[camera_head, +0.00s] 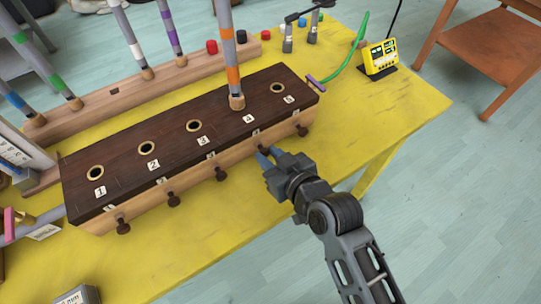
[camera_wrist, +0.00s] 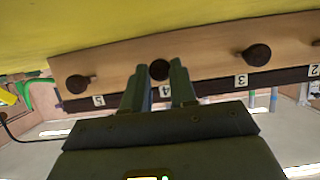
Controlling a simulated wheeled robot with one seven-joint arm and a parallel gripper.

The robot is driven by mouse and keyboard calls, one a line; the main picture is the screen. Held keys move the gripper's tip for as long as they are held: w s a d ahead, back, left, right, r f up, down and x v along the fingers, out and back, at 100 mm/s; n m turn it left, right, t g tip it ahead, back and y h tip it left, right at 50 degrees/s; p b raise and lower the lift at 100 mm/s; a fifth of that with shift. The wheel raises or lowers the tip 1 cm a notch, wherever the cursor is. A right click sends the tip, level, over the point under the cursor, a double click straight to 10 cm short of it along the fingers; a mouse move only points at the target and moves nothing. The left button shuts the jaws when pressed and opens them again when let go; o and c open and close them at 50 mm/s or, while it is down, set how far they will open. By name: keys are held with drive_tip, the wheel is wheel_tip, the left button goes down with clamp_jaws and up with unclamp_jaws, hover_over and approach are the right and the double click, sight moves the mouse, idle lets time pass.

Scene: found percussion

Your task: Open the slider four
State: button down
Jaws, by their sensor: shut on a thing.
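A long wooden box with a dark top (camera_head: 130,178) has holes numbered 1 to 5 and a row of dark slider knobs along its front. A grey tube with an orange band (camera_head: 231,62) stands upright in hole 4. My gripper (camera_head: 268,156) is at the front of the box by number 4 and hides that knob in the head view. In the wrist view, the slider four knob (camera_wrist: 159,69) sits between my fingertips, above the label 4 (camera_wrist: 165,91), and my gripper is shut on it. How far this slider is out, I cannot tell.
The slider five knob (camera_head: 302,131) and slider three knob (camera_head: 220,174) flank my gripper. A wooden rack (camera_head: 150,85) with banded tubes stands behind.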

idle(0.3)
drive_tip(key=shift+s+d, duration=0.45)
drive_tip(key=shift+s, duration=0.2)
drive_tip(key=shift+s+d, duration=0.4)
drive_tip(key=shift+s, duration=0.2)
drive_tip(key=c, duration=0.9)
unclamp_jaws()
drive_tip(key=shift+b+v, duration=0.35)
drive_tip(key=shift+v, duration=3.55)
drive_tip(key=s+d+m+t+h, duration=0.2)
drive_tip(key=s+d+m+h, duration=0.25)
drive_tip(key=s+d, duration=1)
drive_tip(key=s+d+r+m+t+h, duration=0.1)
drive_tip(key=s+d+r+m+h, duration=0.1)
drive_tip(key=s+r, duration=0.7)
drive_tip(key=s+h, duration=0.1)
drive_tip(key=s, duration=0.3)
drive_tip(key=shift+r+t, duration=0.25)
drive_tip(key=shift+t, duration=0.05)
